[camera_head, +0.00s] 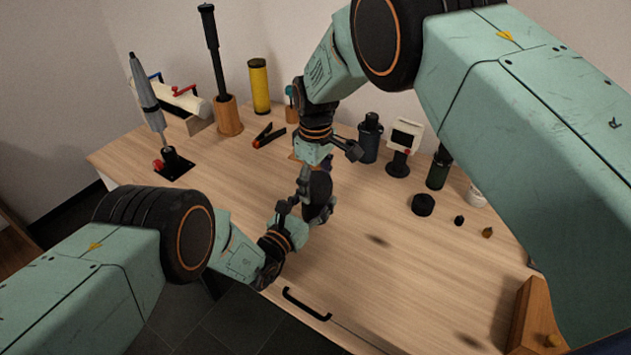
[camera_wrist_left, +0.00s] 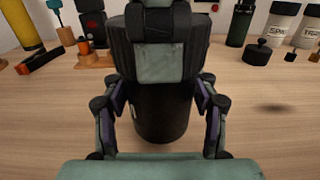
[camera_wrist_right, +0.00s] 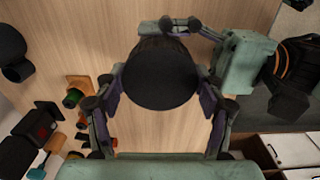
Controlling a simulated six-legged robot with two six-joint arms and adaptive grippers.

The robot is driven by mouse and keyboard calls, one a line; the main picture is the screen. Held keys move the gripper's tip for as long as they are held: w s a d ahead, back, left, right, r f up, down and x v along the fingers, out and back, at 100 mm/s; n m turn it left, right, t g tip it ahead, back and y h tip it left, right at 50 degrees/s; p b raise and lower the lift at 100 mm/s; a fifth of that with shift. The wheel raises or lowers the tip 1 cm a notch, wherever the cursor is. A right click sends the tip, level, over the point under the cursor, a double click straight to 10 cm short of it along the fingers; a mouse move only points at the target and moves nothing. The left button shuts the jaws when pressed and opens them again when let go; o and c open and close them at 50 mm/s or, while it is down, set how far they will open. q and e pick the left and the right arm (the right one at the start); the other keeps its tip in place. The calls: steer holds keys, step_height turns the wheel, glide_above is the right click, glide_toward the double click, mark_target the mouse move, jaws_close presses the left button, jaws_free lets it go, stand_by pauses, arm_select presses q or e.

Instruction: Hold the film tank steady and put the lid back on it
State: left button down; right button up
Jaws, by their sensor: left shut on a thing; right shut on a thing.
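The film tank (camera_wrist_left: 160,122) is a dark cylinder, upright between the fingers of my left gripper (camera_wrist_left: 160,95), which is shut on it. The wider, ribbed black lid (camera_wrist_left: 120,52) is directly above the tank in the left wrist view; I cannot tell whether it is fully seated. My right gripper (camera_wrist_right: 160,76) is shut on the lid from above, and its flat round top (camera_wrist_right: 158,88) shows in the right wrist view. In the head view the tank and lid form one dark shape (camera_head: 320,187), partly hidden by my right gripper.
A low black round piece (camera_head: 423,204) and small caps (camera_head: 459,220) lie to the right. The front tabletop (camera_head: 390,285) is clear.

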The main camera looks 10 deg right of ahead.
steer(key=m, duration=1.2)
steer(key=shift+m, duration=0.3)
steer(key=m, duration=0.4)
steer(key=o, duration=1.4)
steer(key=shift+c, duration=0.2)
step_height(320, 180, up, 12)
